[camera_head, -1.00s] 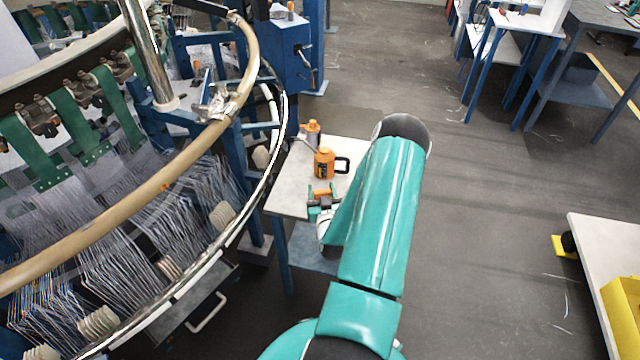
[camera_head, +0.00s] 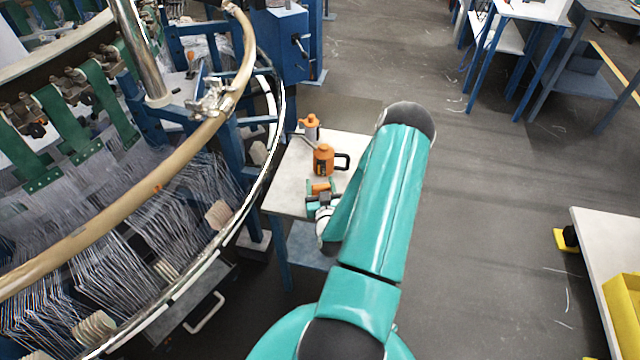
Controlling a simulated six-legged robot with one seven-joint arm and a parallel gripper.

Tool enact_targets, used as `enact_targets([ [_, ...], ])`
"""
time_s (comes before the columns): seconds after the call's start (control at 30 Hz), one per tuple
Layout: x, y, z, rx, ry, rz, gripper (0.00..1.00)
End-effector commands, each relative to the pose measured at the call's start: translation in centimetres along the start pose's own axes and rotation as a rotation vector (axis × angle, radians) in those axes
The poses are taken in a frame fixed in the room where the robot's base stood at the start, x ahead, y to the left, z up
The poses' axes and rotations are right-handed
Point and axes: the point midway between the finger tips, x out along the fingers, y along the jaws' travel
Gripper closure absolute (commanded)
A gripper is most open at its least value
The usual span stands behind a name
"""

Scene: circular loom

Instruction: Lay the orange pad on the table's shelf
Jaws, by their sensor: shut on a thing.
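My gripper (camera_head: 318,190), with green fingers, is over the front part of a small table with a pale top (camera_head: 285,193). It is shut on the small orange pad (camera_head: 321,187), which shows between the fingers; they partly hide it. I cannot tell whether the pad touches the tabletop. The table's blue-grey shelf (camera_head: 308,245) lies below the top. My arm hides the right part of both the tabletop and the shelf.
An orange bottle with a black handle (camera_head: 324,160) and another orange-topped container (camera_head: 310,127) stand on the tabletop behind my gripper. The circular loom's rim (camera_head: 268,165) is close on the left. Open floor (camera_head: 480,220) lies to the right.

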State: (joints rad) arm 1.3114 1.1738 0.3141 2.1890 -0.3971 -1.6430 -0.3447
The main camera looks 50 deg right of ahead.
Motion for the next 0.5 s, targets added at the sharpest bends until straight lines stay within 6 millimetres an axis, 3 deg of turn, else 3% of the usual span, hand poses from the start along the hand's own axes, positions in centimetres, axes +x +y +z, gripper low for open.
enact_targets([
  [0.07, 0.0, -0.06, 0.26, 0.0, 0.0, -0.001, 0.7],
  [0.1, 0.01, -0.04, 0.24, 0.0, 0.0, 0.0, 0.4],
  [0.2, 0.05, -0.03, 0.23, 0.0, 0.0, 0.0, 0.24],
  [0.5, 0.28, -0.01, 0.05, 0.0, 0.001, 0.0, 0.24],
])
